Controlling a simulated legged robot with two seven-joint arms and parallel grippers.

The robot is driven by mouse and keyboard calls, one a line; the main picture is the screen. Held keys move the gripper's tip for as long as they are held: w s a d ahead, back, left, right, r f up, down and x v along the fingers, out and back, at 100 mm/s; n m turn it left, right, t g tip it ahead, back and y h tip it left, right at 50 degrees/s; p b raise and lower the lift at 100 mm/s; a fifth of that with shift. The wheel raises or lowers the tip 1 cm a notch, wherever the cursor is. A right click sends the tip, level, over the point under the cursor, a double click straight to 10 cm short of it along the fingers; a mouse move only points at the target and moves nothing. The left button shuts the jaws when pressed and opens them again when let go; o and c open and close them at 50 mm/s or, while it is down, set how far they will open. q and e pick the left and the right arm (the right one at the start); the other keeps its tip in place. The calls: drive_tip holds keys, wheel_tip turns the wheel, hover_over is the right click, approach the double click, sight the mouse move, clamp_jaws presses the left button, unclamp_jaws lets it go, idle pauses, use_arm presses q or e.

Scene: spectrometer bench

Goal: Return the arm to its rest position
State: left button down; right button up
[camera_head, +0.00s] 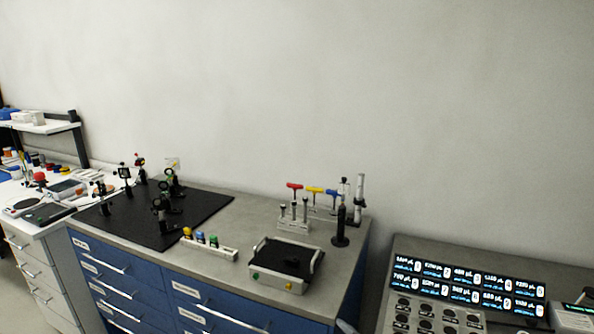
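Neither of my grippers shows clearly in the head view. A small pale shape at the bottom edge, just right of the blue cabinet, is cut off and I cannot tell what it is. The bench (222,268) has a grey top over blue drawers. A black optical breadboard (205,215) lies on its left part, with several black optic mounts (163,212) standing on it.
A rack with red, yellow and blue T-handle tools (313,191), dark posts (341,226), a small vial rack (208,246) and a handled instrument box (279,264) stand on the bench. A panel with lit displays (465,287) is at right. A white bench (40,225) is at left.

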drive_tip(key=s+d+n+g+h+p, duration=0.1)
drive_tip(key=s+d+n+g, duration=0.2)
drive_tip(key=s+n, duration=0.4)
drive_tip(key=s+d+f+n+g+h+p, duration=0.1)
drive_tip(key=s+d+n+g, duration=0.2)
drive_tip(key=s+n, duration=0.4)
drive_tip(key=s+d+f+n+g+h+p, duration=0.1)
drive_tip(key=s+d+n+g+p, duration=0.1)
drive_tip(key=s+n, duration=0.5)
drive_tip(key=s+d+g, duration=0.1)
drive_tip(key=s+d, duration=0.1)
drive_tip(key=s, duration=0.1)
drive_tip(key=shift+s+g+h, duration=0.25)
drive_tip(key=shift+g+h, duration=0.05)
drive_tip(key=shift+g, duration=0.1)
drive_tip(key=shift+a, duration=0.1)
